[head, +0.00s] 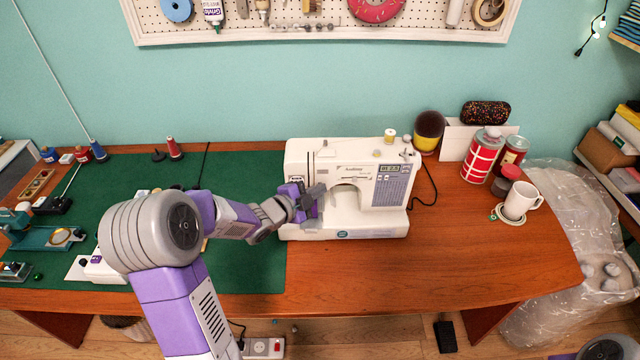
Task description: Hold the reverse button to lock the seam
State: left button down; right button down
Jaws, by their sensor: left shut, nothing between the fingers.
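A white sewing machine (390,225) stands upright at the middle of the wooden table, with a small display and a printed panel on its right part. My left arm comes in from the lower left, and my left gripper (312,203) is at the left end of the machine, in front of its head. The gripper is shut with nothing in it. It covers that part of the machine, so I cannot tell whether its fingers touch it. The reverse button cannot be made out. Only a piece of my right arm shows at the lower right corner; my right gripper is out of view.
A green mat (250,275) with spools and small tools covers the table's left part. A white mug (522,201), a red canister (482,158) and other jars stand at the right. The wooden table (470,255) is clear right of the machine. A pedal (445,337) lies on the floor.

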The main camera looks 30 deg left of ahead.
pick_arm(q)
jog(key=shift+s+d+b, duration=0.35)
jog(key=shift+s+b, duration=0.05)
jog(key=shift+s, duration=0.3)
jog(key=s+d, duration=0.1)
jog(key=s+b, duration=0.1)
jog(key=s+d, duration=0.1)
jog(key=s, duration=0.1)
jog(key=shift+d+b, duration=0.35)
jog(key=shift+b, duration=0.05)
dwell(0.4)
